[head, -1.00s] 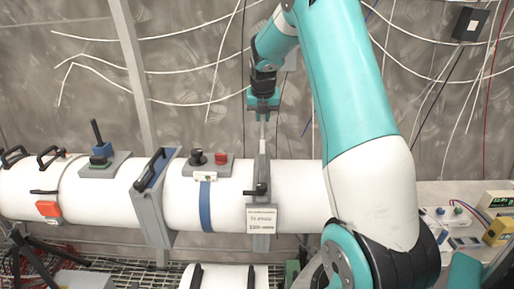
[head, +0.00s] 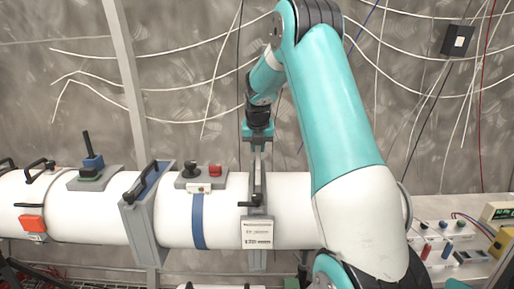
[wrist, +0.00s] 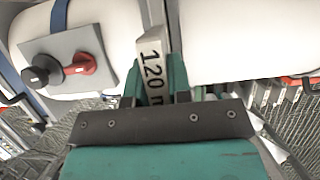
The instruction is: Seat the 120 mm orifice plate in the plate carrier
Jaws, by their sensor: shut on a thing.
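My gripper (head: 257,146) is above the white pipe and points down. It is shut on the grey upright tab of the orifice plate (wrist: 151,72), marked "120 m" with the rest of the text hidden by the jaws. In the head view the narrow grey plate (head: 257,168) hangs edge-on below the jaws. It reaches down to the plate carrier (head: 258,258), a grey upright frame across the pipe with a black handle and a white label. The plate's lower part is hidden, so I cannot tell how deep it sits.
Left of the carrier, a grey box with black and red knobs (head: 201,175) sits on the pipe above a blue band (head: 199,220). A grey flange (head: 146,210) stands further left. An instrument bench (head: 450,212) is at the right. White cables hang on the wall.

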